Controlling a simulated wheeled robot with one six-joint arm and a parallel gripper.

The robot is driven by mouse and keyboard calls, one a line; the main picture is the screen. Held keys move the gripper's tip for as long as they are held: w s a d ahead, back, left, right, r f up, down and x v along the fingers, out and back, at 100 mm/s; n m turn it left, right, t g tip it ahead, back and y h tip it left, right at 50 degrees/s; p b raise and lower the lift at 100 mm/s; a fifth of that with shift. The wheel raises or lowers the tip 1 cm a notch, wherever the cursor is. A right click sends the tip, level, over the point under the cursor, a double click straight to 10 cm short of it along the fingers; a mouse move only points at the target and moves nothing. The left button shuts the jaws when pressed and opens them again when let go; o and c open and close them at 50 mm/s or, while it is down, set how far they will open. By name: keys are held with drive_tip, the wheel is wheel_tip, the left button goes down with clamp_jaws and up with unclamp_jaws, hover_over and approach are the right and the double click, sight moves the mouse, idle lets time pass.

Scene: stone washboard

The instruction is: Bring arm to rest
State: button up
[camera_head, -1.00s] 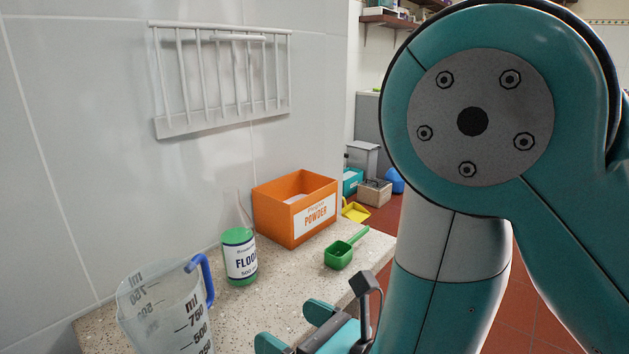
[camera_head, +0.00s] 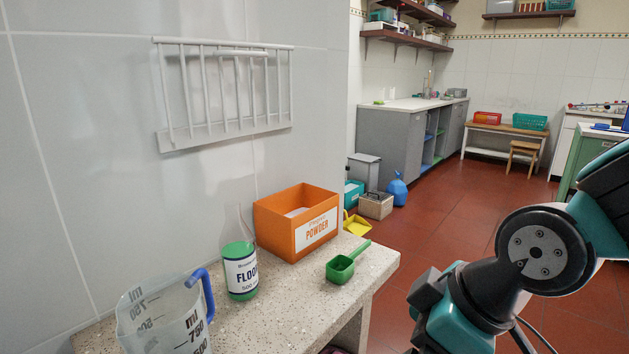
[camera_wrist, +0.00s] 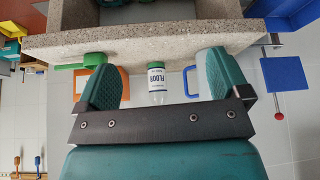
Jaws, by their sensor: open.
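My gripper (camera_wrist: 163,83) is open and empty in the wrist view, its two teal fingers spread wide with nothing between them. In the wrist view the scene appears upside down, with the bottle and jug seen beyond the fingers. In the head view my folded arm is at the lower right, to the right of the stone counter (camera_head: 290,296) and apart from it. The fingers cannot be made out clearly there.
On the counter are a measuring jug (camera_head: 160,318), a floor-cleaner bottle (camera_head: 240,268), an orange powder box (camera_head: 275,226) and a green scoop (camera_head: 342,269). A white rack (camera_head: 225,95) hangs on the wall. Red floor (camera_head: 455,215) lies open beyond my arm.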

drive_tip(key=s+d+r+m+g, duration=0.3)
drive_tip(key=s+m, duration=0.1)
drive_tip(key=s, duration=0.3)
wheel_tip(320, 180, up, 14)
drive_tip(key=p, duration=1.3)
drive_tip(key=shift+s+d+f+m+h, duration=0.2)
drive_tip(key=shift+f+m+h, duration=0.1)
drive_tip(key=shift+m, duration=0.1)
